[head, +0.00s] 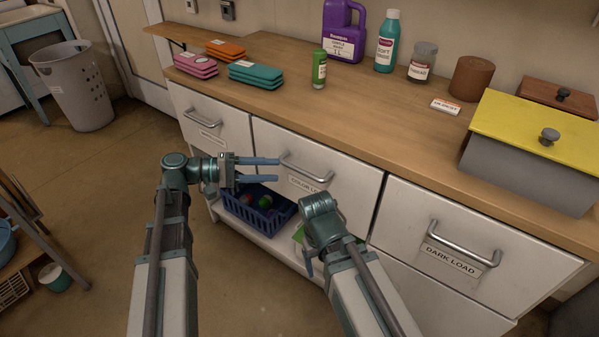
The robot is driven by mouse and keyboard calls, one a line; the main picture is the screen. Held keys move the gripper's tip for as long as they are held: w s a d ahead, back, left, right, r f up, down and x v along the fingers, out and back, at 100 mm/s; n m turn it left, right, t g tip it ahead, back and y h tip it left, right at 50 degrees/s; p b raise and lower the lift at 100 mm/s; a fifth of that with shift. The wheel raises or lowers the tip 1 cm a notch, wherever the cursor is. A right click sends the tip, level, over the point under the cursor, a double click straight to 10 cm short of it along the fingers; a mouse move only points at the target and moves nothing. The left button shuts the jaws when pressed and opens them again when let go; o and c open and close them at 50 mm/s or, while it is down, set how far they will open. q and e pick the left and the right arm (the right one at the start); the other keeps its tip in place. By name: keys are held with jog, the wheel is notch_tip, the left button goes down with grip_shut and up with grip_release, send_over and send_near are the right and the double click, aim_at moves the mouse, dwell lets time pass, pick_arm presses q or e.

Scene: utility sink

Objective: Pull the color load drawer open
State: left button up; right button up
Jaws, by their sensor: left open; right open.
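The color load drawer (345,180) is the middle white drawer front under the wooden counter and looks shut, about flush with its neighbours. Its curved metal handle (308,171) sits above a partly hidden "COLOR LO…" label (303,184). My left gripper (277,169) is open and empty, its two blue fingers pointing right. In the picture their tips are just left of the handle's left end; I cannot tell whether they touch it. My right gripper (309,264) points down in front of the cabinet, mostly hidden behind its own wrist, below the handle.
The dark load drawer (480,231) is at the right and another drawer (210,122) at the left; both look shut. A blue basket (258,219) stands on the low shelf. Bottles, folded cloths and a yellow-lidded box (540,130) stand on the counter.

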aim_at(295, 170)
pick_arm(q)
jog(key=d, duration=0.5)
jog(key=w+d+f+b, duration=0.1)
jog(key=d, duration=0.2)
jog(key=shift+w+f, duration=0.1)
grip_shut()
dwell(1.3)
